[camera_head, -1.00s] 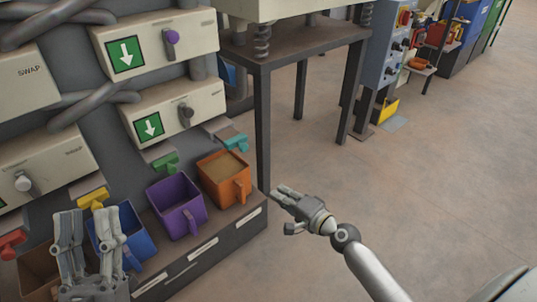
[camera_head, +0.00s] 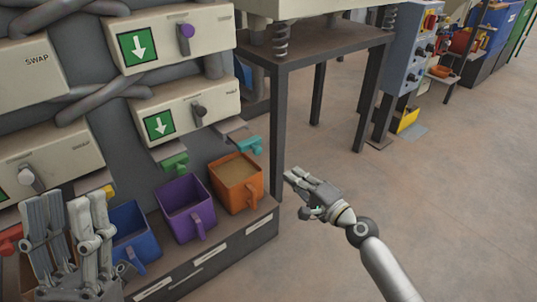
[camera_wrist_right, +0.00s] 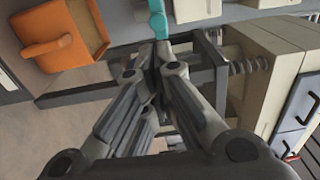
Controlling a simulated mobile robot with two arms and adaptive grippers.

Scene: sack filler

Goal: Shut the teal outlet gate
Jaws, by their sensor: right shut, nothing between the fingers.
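The teal outlet gate (camera_head: 250,145) sticks out below the machine's lower front, above and behind the orange bin. In the right wrist view the teal gate (camera_wrist_right: 158,22) shows at the top, just beyond the fingertips. My right gripper (camera_head: 292,178) is shut and empty, to the right of and in front of the gate. In its wrist view a small gap seems to remain between gripper (camera_wrist_right: 155,58) and gate; contact cannot be told. The orange bin (camera_head: 240,195) holds sandy material. My left gripper (camera_head: 62,205) is open and empty at lower left.
Purple (camera_head: 190,222) and blue (camera_head: 135,250) bins stand left of the orange one on a dark ledge (camera_head: 215,262). Green (camera_head: 176,163), yellow and red gates sit above the row. A dark-legged table (camera_head: 279,130) stands behind my right gripper. The floor at right is clear.

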